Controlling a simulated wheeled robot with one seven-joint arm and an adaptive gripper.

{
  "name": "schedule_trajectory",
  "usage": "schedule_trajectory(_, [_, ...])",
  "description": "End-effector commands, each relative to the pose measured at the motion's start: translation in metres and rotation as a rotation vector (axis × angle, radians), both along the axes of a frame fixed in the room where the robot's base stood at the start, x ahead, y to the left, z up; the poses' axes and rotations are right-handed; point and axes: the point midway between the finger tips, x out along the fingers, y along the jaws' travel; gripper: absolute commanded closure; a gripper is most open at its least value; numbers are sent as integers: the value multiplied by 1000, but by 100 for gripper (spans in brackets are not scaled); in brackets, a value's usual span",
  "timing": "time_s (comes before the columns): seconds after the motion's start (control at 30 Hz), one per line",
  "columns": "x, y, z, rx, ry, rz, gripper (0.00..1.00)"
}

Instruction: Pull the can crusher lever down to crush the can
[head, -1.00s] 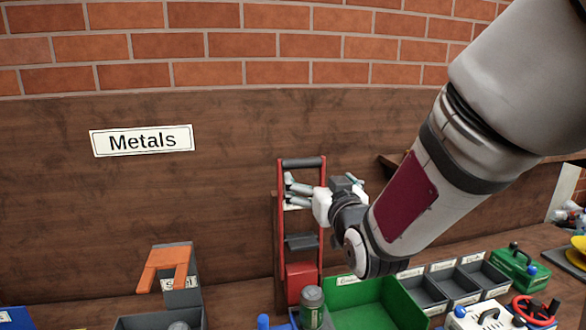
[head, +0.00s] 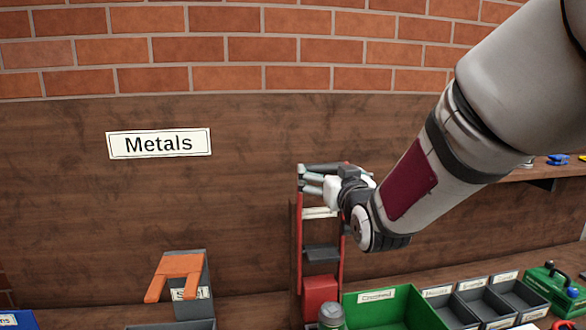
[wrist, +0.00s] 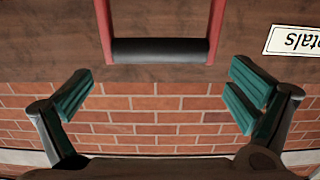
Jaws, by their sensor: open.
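The can crusher is a tall red frame (head: 298,245) against the brown wall panel, with a dark horizontal lever handle at its top. In the wrist view the black handle bar (wrist: 160,50) joins two red side arms and lies just beyond the open fingers, near the top centre. My gripper (head: 314,183) is at the upper part of the crusher, in front of the handle in the head view. In the wrist view its green-padded fingers (wrist: 160,95) are wide apart with nothing between them. The handle is partly hidden by my gripper in the head view. No can shows inside the crusher.
A green bin (head: 390,312) stands in front of the crusher, with a grey-green can (head: 331,315) beside its left edge. Grey labelled trays (head: 480,300) are to the right. An orange-topped grey device (head: 180,275) stands left. A "Metals" sign (head: 158,143) hangs on the wall.

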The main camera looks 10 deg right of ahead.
Motion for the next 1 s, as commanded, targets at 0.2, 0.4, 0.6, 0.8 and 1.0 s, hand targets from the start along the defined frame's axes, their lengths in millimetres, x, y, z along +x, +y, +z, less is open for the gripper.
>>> schedule_trajectory(0.2, [29,0,0,0,1,0,0])
schedule_trajectory(0.4, [38,0,0,0,0,0,0])
schedule_trajectory(0.6, [38,0,0,0,0,0,0])
schedule_trajectory(0.8, [38,0,0,0,0,0,36])
schedule_trajectory(1.0, [39,-1,1,0,-2,-1,63])
